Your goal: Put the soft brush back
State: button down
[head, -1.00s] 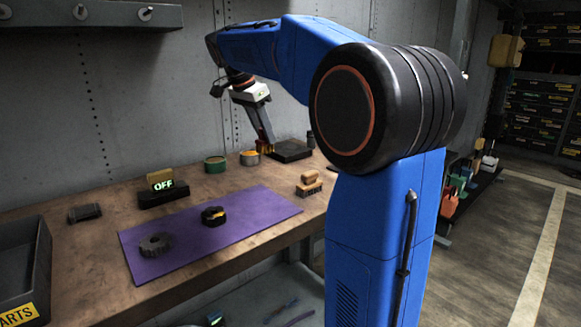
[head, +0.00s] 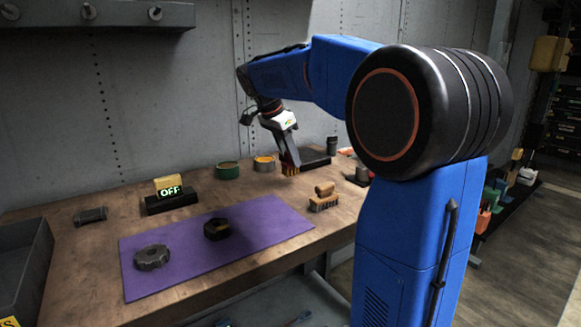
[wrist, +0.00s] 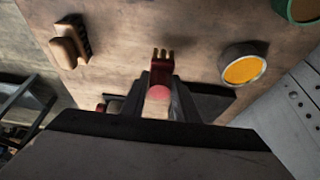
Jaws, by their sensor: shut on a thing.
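My gripper (head: 287,158) is shut on a small brush with a dark red body and tan-orange bristles (head: 290,169). In the wrist view the brush (wrist: 162,66) sticks out between the fingers (wrist: 160,92), its bristles pointing away from my gripper and a round pink end towards it. It hangs above or near the bench behind the wooden brush; I cannot tell if the bristles touch the bench. A dark flat block (head: 316,158) lies just behind and right of it, partly hidden in the wrist view. A second brush, wooden with dark bristles (head: 323,198), lies apart on the bench.
A tin with orange contents (head: 264,164) and a green tin (head: 228,170) stand left of my gripper. A purple mat (head: 140,279) bears a gear (head: 152,257) and a dark nut-like part (head: 217,229).

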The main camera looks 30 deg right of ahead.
aim_at(288, 162)
jog(key=shift+f, duration=1.6)
jog(key=shift+f, duration=0.1)
jog(key=c, duration=1.4)
grip_release()
jog(key=v, duration=1.2)
